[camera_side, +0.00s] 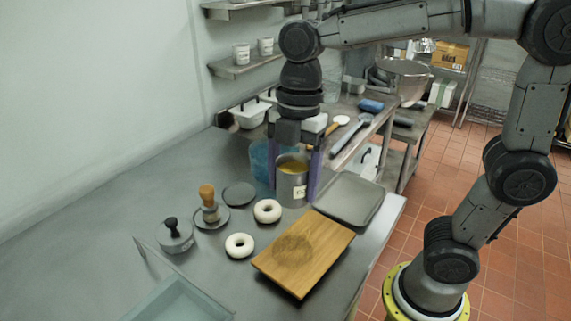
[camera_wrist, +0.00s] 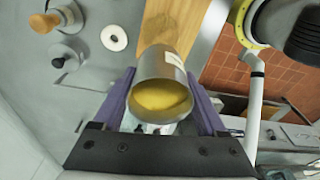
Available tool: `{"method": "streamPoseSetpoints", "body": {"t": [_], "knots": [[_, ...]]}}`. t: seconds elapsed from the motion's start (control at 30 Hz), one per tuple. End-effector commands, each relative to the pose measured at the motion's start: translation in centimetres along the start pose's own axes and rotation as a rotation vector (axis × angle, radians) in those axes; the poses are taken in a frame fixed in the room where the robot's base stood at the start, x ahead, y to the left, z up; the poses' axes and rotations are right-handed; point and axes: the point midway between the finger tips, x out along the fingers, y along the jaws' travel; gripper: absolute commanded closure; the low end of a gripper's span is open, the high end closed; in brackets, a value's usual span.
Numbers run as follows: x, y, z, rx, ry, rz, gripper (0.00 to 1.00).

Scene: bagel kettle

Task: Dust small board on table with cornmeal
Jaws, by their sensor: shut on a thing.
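My gripper (camera_side: 293,176) is shut on a grey metal canister (camera_side: 290,190) of yellow cornmeal, with one purple finger on each side. In the side view the canister is upright, at the back of the table near the board's far end, with a pale label on its front. In the wrist view my gripper (camera_wrist: 162,108) holds the canister (camera_wrist: 160,68), and the yellow cornmeal (camera_wrist: 160,97) shows inside its open mouth. The small wooden board (camera_side: 325,247) lies flat on the table, with a darker round patch on its left part. The wrist view shows part of the board (camera_wrist: 205,30).
Two white bagels, one near (camera_side: 239,246) and one farther (camera_side: 267,211), lie left of the board. A wooden-handled tool (camera_side: 208,197) and a black-knobbed tool (camera_side: 174,233) stand farther left. A grey tray (camera_side: 350,198) lies right of the canister. A blue translucent container (camera_side: 260,165) stands behind the canister.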

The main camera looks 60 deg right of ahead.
Motion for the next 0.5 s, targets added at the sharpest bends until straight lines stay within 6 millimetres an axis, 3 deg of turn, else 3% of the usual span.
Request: {"method": "streamPoseSetpoints", "body": {"t": [0.03,0.2,0.5], "knots": [[-0.4,-0.9,-1.4,-0.052,0.001,-0.001,1.0],[-1.1,-2.7,-4.0,-0.157,0.0,-0.017,1.0],[-0.3,-3.2,-4.8,-0.196,0.0,-0.024,1.0]]}}
